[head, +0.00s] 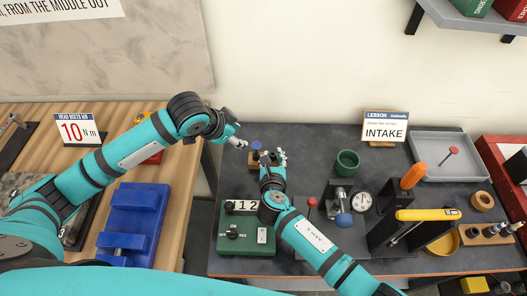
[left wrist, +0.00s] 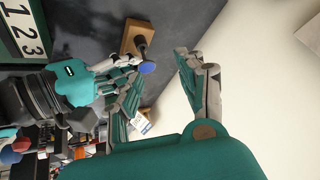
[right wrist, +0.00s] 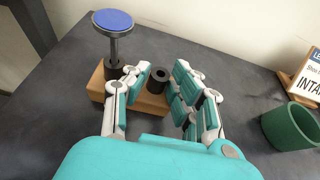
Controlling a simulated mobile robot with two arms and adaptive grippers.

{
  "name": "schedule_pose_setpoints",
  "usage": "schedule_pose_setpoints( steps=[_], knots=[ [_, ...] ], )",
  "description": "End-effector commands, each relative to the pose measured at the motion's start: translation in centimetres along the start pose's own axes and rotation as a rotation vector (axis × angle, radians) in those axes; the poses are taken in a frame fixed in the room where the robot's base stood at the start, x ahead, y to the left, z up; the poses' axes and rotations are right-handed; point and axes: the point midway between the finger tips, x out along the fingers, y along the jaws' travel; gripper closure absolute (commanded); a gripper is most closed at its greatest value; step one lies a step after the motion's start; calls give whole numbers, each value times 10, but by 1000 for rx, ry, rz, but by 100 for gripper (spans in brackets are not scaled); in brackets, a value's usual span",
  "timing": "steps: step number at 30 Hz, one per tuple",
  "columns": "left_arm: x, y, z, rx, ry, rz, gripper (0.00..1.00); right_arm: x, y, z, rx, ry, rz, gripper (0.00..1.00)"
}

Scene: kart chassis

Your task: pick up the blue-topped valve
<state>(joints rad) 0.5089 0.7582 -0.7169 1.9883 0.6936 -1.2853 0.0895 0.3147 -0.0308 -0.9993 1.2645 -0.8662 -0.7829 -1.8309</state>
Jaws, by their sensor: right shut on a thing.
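The blue-topped valve (head: 256,147) stands upright in one end of a small wooden block (right wrist: 97,87), its blue disc (right wrist: 113,20) raised on a grey stem. It also shows in the left wrist view (left wrist: 147,67). A black sleeve with an open hole (right wrist: 157,78) sits at the block's other end. My right gripper (right wrist: 160,95) has its fingers on either side of that end, beside the valve rather than around it; the finger contact is partly hidden. My left gripper (head: 240,144) is open and empty, left of the valve; its spread fingers show in the left wrist view (left wrist: 160,85).
A green cup (head: 347,163) stands right of the block, with an INTAKE sign (head: 385,130) behind. A green counter box (head: 235,246) lies in front. A gap separates the two tables.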

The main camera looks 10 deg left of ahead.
Motion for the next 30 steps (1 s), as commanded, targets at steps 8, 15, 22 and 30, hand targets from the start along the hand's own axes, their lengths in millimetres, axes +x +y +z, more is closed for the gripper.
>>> schedule_pose_setpoints(
  steps=[8,15,22,30],
  knots=[
    [6,-48,24,852,69,-370,61,0,0,-1,0,1,-1,100],
    [-6,-36,35,1789,32,-653,61,0,0,-1,0,1,0,100],
    [-15,11,53,2520,8,-832,61,0,0,-1,0,1,0,100],
    [-12,35,61,2829,13,-918,61,0,0,0,0,1,0,100]
  ],
)
